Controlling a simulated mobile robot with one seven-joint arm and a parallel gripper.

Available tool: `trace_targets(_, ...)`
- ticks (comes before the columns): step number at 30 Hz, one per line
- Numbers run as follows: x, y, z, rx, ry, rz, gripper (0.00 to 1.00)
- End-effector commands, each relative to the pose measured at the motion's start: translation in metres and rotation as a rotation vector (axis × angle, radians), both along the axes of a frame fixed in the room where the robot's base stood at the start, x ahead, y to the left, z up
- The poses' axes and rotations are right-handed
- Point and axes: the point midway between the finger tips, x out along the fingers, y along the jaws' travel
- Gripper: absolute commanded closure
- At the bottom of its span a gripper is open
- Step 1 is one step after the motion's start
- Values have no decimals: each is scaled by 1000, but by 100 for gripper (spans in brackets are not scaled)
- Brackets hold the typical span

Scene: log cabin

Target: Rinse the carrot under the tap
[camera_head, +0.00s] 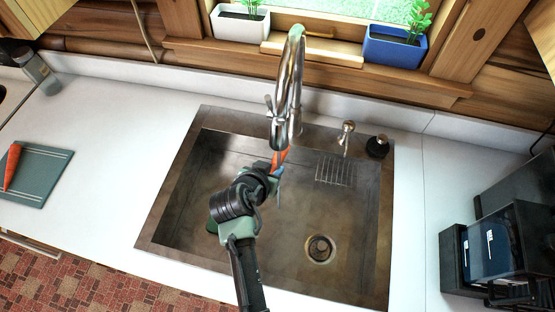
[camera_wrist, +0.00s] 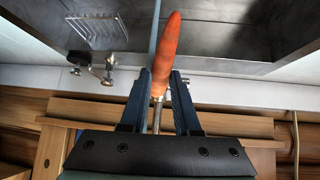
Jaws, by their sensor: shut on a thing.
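An orange carrot (camera_wrist: 167,52) is held between the two fingers of my gripper (camera_wrist: 161,76) in the wrist view, with its tip pointing away from the palm. In the head view the carrot (camera_head: 279,158) shows as a small orange piece just below the spout of the chrome tap (camera_head: 292,85). My gripper (camera_head: 277,170) is above the sink basin, and my wrist hides part of it. A thin pale blue streak runs beside the carrot in the wrist view; I cannot tell for certain that it is water.
The metal sink (camera_head: 190,215) has a drain (camera_head: 319,249) and a wire rack (camera_head: 334,170). A second carrot (camera_head: 12,167) lies on a green cutting board (camera_head: 43,175) at left. A black dispenser (camera_head: 377,147) and a dark appliance (camera_head: 510,245) stand at right. The left counter is mostly clear.

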Motion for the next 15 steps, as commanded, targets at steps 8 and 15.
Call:
trace_targets(8,-1,-1,1,0,0,0,100)
trace_targets(15,-8,-7,1,-1,0,-1,100)
